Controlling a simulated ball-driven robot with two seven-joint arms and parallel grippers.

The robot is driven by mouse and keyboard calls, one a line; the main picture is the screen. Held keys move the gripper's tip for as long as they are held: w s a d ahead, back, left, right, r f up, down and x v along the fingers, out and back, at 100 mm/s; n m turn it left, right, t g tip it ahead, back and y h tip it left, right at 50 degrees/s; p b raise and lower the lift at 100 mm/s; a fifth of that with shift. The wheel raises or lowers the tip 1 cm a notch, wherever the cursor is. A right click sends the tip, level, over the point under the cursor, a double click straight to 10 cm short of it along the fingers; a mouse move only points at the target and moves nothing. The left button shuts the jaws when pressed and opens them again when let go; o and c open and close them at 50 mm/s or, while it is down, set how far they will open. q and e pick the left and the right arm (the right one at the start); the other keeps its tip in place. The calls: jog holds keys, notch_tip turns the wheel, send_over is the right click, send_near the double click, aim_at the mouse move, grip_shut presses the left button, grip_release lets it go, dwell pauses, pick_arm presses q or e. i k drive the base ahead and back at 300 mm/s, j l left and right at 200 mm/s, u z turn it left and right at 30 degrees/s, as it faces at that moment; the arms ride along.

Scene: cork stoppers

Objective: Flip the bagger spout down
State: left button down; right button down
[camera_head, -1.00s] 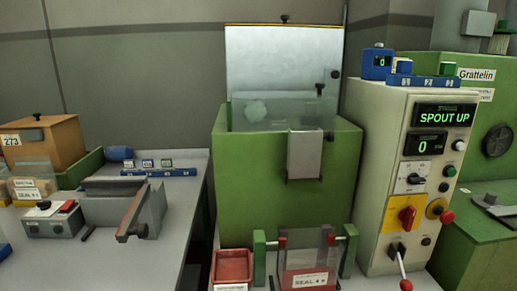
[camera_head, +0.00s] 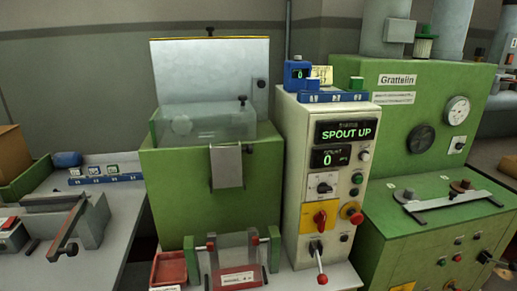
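The bagger is a green hopper box (camera_head: 255,185) with a transparent guard and a raised pale lid (camera_head: 212,75). A grey metal spout (camera_head: 227,167) is on its front. Right of it stands a cream control cabinet (camera_head: 294,180) with a green-lit display (camera_head: 346,132) reading "SPOUT UP" and a counter (camera_head: 331,157) showing 0. A lever with a red knob (camera_head: 322,279) sticks out low on the cabinet front. Neither of my grippers is in view.
A red tray (camera_head: 168,270) and a clear bag holder with green posts (camera_head: 190,262) stand below the spout. A green Grattelin machine (camera_head: 408,145) is at the right. A grey sealer (camera_head: 92,222) sits on the left bench.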

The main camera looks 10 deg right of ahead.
aim_at(225, 160)
jog(key=l+u, duration=0.2)
jog(key=l, duration=0.6)
jog(key=l+u, duration=0.25)
jog(key=l, duration=0.55)
jog(key=k, duration=0.05)
